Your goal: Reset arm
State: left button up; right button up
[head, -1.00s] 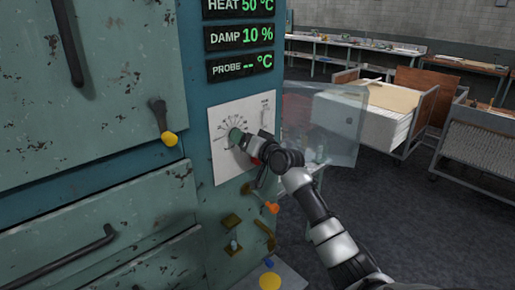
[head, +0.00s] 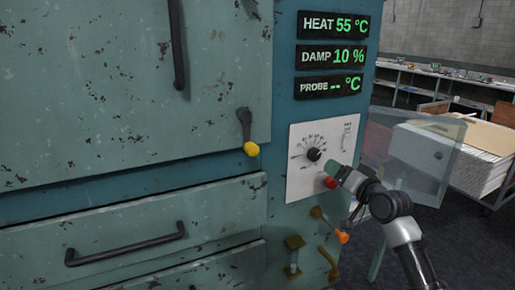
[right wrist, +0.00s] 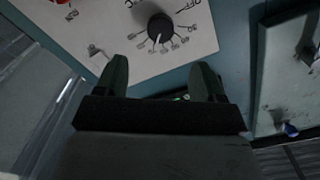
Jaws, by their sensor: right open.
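My right gripper (head: 333,171) is in front of the lower right part of the white dial panel (head: 300,180) on the teal cabinet. It is open and empty, and it also shows in the right wrist view (right wrist: 160,80) with its two fingers apart. The black dial knob (head: 314,155) is clear of the gripper; in the right wrist view the knob (right wrist: 160,27) sits beyond the fingertips, untouched. A red part (head: 329,183) shows beside the gripper on the panel. My left gripper is not in view.
Displays above the panel read heat 55 °C (head: 334,25), damp 10 % and probe blank. A yellow-tipped handle (head: 250,149) and an orange-tipped lever (head: 342,237) stick out nearby. A clear open door (head: 412,155) stands right of the panel. A cart (head: 485,160) stands behind it.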

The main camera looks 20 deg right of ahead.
jog(key=shift+f, duration=0.1)
jog(key=s+a+f+n+g, duration=0.25)
jog(key=s+a+f, duration=0.2)
jog(key=f, duration=0.25)
jog(key=s+a+f+n+g+y, duration=0.1)
jog(key=s+a+f+g, duration=0.25)
jog(key=a+f, duration=0.3)
jog(key=s+a+f+n+g, duration=0.2)
jog(key=s+a+f, duration=0.25)
jog(key=f, duration=0.35)
jog(key=s+a+f+n+g+h, duration=0.1)
jog(key=s+a+f+g, duration=0.15)
jog(key=s, duration=0.45)
jog(key=s+a+f+n+g, duration=0.1)
jog(key=s+a+g, duration=0.15)
jog(key=s, duration=0.45)
jog(key=s+a+f+g+h, duration=0.1)
jog(key=s+a+f, duration=0.15)
jog(key=s, duration=0.55)
notch_tip(320, 180, down, 25)
jog(key=g, duration=0.2)
jog(key=s+d+f+g, duration=0.1)
jog(key=s+d+f, duration=0.1)
jog(key=s+f, duration=1.4)
jog(key=shift+s+d+f+n, duration=0.35)
jog(key=shift+s+d, duration=0.05)
jog(key=shift+s, duration=0.15)
